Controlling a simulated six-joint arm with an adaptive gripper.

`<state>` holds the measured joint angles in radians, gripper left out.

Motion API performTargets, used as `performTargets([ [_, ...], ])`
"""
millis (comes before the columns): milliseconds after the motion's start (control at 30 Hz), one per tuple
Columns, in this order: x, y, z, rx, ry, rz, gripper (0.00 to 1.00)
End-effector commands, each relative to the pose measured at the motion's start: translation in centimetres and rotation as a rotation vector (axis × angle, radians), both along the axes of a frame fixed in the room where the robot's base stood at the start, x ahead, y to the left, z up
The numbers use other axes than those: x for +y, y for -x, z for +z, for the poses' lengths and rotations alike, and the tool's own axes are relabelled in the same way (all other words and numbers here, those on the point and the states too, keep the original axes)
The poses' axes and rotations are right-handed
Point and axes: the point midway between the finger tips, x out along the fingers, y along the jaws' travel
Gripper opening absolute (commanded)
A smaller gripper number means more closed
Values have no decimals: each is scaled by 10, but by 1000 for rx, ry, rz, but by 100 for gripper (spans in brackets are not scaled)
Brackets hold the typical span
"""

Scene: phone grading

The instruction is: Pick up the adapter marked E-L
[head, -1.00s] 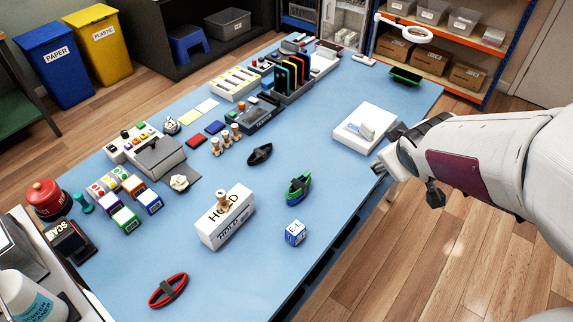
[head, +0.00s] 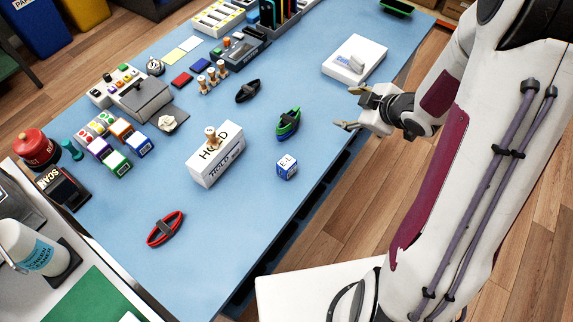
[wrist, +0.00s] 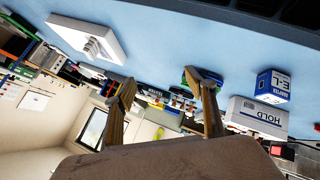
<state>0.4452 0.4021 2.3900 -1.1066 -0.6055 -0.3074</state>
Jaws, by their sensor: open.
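The adapter marked E-L is a small blue and white cube (head: 287,166) on the blue table near its right front edge. In the wrist view the cube (wrist: 272,86) shows "E-L" and "ADAPTER" on its sides, at the right of the picture. My gripper (head: 350,109) is open and empty, over the table's right edge, above and to the right of the cube in the head view. Its two fingers (wrist: 162,92) show apart in the wrist view, with the cube to the right of them and not between them.
A white HOLD box (head: 217,163) with a wooden-handled stamp on top stands left of the cube. A white scale-like block (head: 354,59) sits farther back. The table front of the cube is clear.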

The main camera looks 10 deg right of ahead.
Motion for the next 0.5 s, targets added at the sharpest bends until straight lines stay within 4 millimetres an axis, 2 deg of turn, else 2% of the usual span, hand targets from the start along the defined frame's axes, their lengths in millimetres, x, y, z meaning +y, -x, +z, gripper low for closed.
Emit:
performTargets([
  [33, 4, 2, -10, 2, -20, 26, 56],
  [200, 22, 10, -32, -11, -96, 124, 56],
  [500, 54, 34, -59, -47, -262, 273, 56],
])
